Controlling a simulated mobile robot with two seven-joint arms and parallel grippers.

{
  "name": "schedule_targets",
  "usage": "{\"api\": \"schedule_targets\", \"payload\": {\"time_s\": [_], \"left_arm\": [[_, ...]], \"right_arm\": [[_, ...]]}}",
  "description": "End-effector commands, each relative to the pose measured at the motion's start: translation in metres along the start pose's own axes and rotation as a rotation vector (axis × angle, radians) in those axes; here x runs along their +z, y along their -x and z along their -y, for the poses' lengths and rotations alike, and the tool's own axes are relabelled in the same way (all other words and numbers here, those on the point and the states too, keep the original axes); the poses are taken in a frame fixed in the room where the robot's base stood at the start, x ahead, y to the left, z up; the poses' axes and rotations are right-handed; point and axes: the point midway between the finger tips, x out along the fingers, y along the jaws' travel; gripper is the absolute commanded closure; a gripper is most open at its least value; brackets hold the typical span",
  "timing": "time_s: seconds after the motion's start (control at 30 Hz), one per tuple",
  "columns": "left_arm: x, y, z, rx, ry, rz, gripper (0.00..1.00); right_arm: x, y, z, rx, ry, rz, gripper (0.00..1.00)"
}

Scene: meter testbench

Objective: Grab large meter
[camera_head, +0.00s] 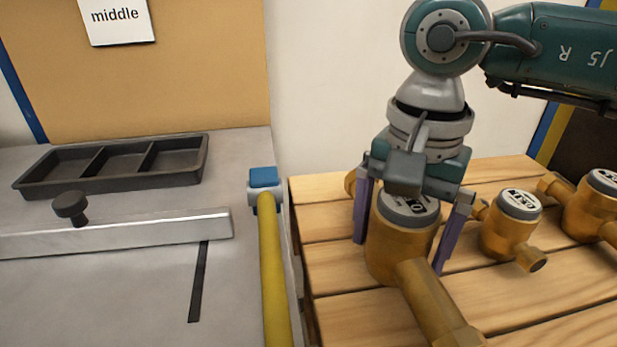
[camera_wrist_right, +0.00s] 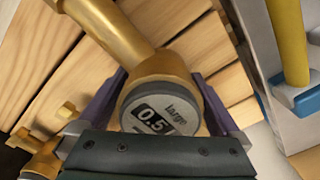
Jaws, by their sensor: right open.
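The large meter (camera_head: 392,250) is a brass body with a grey dial cap and pipe ends, standing on the wooden slatted table. In the right wrist view its dial (camera_wrist_right: 160,110) reads "large" and "0.5". My right gripper (camera_head: 402,250) is above it, pointing down, with its two purple fingers open on either side of the body. In the right wrist view the right gripper (camera_wrist_right: 160,105) also straddles the meter; whether the fingers touch it I cannot tell. My left gripper is not in view.
Smaller brass meters (camera_head: 508,235) and (camera_head: 592,210) stand to the right on the wooden table (camera_head: 335,270). At left, a grey bench (camera_head: 130,290) carries a black three-compartment tray (camera_head: 110,183), a metal bar (camera_head: 120,236) and a yellow bar (camera_head: 273,275). A "middle" sign (camera_head: 116,18) hangs behind.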

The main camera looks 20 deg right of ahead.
Motion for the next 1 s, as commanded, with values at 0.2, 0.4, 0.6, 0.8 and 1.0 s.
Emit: {"api": "schedule_targets", "payload": {"time_s": [0.2,0.4,0.6,0.8,1.0], "left_arm": [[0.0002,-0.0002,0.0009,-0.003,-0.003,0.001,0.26],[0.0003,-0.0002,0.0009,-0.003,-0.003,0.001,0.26],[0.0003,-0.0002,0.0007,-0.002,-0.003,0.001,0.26],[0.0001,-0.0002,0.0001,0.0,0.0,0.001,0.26],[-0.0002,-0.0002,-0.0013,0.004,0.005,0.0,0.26]], "right_arm": [[0.0002,-0.0018,0.0001,0.0,0.001,0.0,0.0],[0.0001,-0.0015,0.0001,0.0,0.0,0.0,0.21],[0.0001,-0.0013,0.0001,-0.001,0.0,0.0,0.44],[0.0001,-0.0011,0.0002,-0.001,0.0,0.0,0.66],[0.0001,-0.0009,0.0003,-0.001,0.0,0.0,0.89]]}}
